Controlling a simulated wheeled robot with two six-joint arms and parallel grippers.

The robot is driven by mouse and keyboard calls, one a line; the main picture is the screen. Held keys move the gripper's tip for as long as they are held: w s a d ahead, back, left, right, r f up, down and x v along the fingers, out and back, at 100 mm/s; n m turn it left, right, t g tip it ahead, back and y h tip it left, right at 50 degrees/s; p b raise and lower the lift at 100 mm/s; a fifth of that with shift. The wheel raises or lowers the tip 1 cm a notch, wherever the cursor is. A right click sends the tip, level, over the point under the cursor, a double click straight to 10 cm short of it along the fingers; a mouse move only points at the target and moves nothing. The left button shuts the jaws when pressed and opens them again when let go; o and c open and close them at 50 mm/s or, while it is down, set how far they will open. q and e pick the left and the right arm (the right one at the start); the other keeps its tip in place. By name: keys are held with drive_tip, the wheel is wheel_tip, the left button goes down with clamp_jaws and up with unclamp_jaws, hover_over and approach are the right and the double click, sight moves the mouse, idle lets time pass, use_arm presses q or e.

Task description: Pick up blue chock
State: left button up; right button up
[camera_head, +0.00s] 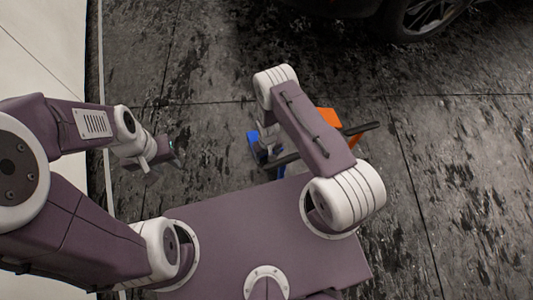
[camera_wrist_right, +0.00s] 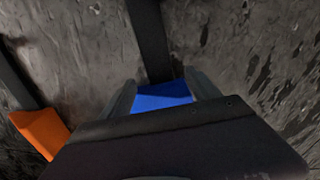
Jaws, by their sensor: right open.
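The blue chock (camera_head: 252,141) is on the floor in front of my base, partly hidden by my right arm. In the right wrist view the blue chock (camera_wrist_right: 163,96) shows between the two fingers of my right gripper (camera_wrist_right: 163,92), which is open around it. Whether the fingers touch it I cannot tell. In the head view the right gripper (camera_head: 268,146) points down at the chock and is mostly hidden. My left gripper (camera_head: 161,157) is well to the left of the chock, with nothing visible in it; its opening is unclear.
An orange chock (camera_head: 328,117) is just right of my right forearm; it also shows in the right wrist view (camera_wrist_right: 40,131). A dark bar (camera_head: 360,129) runs beside it. A car wheel (camera_head: 425,15) is at the top right. Dark floor is clear between the grippers and the car.

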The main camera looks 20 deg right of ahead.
wheel_tip(320, 180, down, 5)
drive_tip(key=b, duration=0.5)
drive_tip(key=shift+d+f, duration=0.1)
drive_tip(key=shift+f, duration=0.05)
drive_tip(key=shift+r+p, duration=0.2)
drive_tip(key=shift+p, duration=0.1)
clamp_jaws()
